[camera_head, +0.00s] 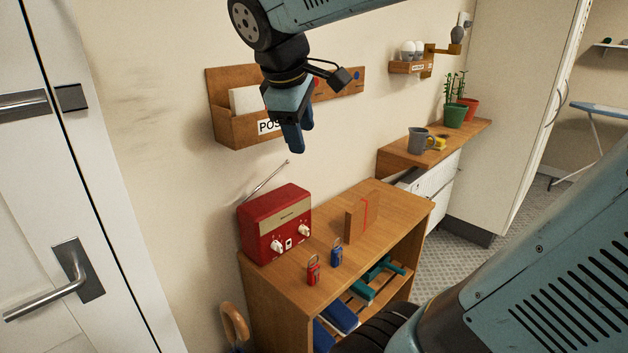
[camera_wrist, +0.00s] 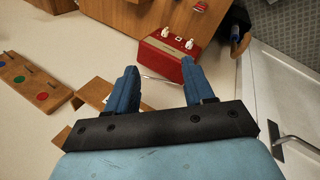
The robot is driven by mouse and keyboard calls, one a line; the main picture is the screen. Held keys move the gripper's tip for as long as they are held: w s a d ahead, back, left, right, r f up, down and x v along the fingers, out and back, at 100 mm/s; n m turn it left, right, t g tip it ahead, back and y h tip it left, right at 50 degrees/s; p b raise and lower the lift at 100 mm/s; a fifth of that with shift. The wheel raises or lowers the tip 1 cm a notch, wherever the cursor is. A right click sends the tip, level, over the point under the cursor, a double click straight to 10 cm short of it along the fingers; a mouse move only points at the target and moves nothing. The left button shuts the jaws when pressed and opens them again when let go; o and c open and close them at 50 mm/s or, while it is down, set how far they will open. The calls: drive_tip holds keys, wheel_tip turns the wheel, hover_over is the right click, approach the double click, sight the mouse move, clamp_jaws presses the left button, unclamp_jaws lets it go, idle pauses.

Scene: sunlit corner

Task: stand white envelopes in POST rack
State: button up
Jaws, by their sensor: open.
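The wooden POST rack (camera_head: 228,129) hangs on the wall. A white envelope (camera_head: 243,99) stands in it, its upper part showing above the front; how many are there I cannot tell. My gripper (camera_head: 297,143) is in front of the rack's right end, pointing down, and hides part of the rack and its label. In the wrist view my gripper (camera_wrist: 160,88) has its two blue fingers wide apart with nothing between them. Part of the rack (camera_wrist: 96,93) shows beside the left finger there. I see no loose white envelope elsewhere.
A red radio (camera_head: 275,224) with a raised aerial stands on the wooden cabinet (camera_head: 400,211) below. A peg board (camera_wrist: 30,84) adjoins the rack. A door is at left.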

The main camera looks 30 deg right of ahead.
drive_tip(key=s+a+f+m+t+y, duration=0.1)
drive_tip(key=s+f+m+t+y, duration=0.1)
drive_tip(key=s+f+m, duration=0.4)
drive_tip(key=s+m+y, duration=0.1)
drive_tip(key=s+m, duration=0.1)
drive_tip(key=m, duration=0.1)
drive_tip(key=shift+a+f+y, duration=0.15)
drive_tip(key=shift+f+y, duration=0.15)
drive_tip(key=shift+y, duration=0.1)
